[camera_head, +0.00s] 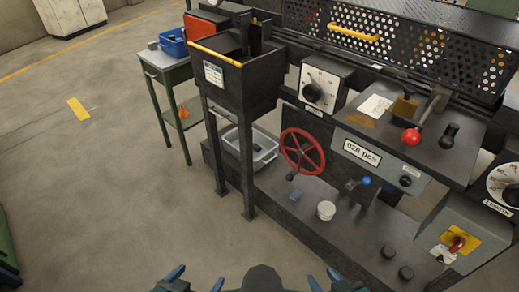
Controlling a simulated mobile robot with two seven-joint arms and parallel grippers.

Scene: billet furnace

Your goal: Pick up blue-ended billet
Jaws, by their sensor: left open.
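I cannot make out a blue-ended billet in this view. A blue bin (173,48) on a green table at the upper left holds dark items too small to tell apart. My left gripper (197,278) is at the bottom edge, open, with its blue-tipped fingers apart and nothing seen between them. My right gripper (322,279) is partly in view at the bottom edge, right of the middle. Its fingers are cut off by the frame, and I cannot tell its state. Both are well short of the machine and table.
A black machine has a hopper (240,85), a red handwheel (302,151), a red-knobbed lever (411,137) and a control box (462,242). A grey bin (262,148) and white cup (326,210) are low on it. The green table (160,68) stands left.

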